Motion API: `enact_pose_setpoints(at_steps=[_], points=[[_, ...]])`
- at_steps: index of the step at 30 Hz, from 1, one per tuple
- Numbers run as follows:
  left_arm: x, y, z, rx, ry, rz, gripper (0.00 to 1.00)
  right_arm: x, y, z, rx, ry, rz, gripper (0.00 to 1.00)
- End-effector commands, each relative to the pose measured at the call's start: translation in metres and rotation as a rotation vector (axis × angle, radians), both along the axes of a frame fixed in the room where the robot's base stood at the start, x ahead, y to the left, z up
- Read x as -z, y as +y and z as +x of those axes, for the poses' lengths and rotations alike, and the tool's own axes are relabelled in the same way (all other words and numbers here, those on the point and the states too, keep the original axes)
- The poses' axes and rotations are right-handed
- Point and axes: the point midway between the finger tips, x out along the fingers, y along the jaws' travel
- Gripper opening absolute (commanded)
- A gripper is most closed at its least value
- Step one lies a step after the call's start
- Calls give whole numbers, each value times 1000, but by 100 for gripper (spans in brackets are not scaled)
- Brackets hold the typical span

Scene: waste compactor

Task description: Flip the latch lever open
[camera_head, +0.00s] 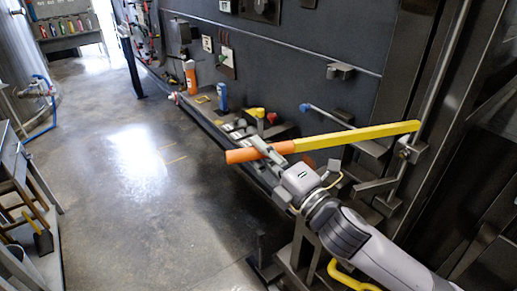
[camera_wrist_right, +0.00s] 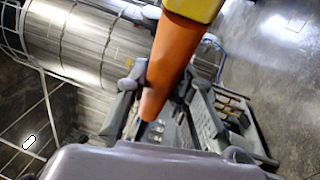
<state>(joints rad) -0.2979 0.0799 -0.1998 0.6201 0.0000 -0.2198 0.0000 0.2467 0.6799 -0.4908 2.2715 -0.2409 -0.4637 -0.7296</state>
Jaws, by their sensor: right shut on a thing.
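The latch lever (camera_head: 350,136) is a long yellow bar with an orange grip (camera_head: 243,155) at its left end. My right gripper (camera_head: 262,146) is shut on the orange grip. In the right wrist view the orange grip (camera_wrist_right: 168,62) runs between the two fingers, with the yellow part at the top. The fingers hide part of the grip. My left gripper is not in view.
A ledge along the dark machine wall holds an orange bottle (camera_head: 190,77), a blue bottle (camera_head: 222,97) and a yellow-handled item (camera_head: 256,113). A blue-tipped handle (camera_head: 306,108) sticks out behind the lever. The middle floor is clear.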

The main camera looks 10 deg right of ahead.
Motion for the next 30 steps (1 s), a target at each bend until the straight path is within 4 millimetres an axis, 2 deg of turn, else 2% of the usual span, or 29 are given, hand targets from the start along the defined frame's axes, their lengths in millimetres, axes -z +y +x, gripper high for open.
enact_pose_setpoints(at_steps=[4, 5, 14, 24, 30], points=[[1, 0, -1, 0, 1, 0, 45, 5, 3, -2, -10, 12, 5, 0], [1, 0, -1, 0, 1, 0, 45, 5, 3, -2, -10, 12, 5, 23], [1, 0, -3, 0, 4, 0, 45, 4, 2, -1, -5, 9, 2, 43], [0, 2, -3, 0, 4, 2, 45, 3, 0, -2, -2, 8, 1, 43], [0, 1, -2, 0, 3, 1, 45, 9, -10, -22, -2, 10, 0, 43]])
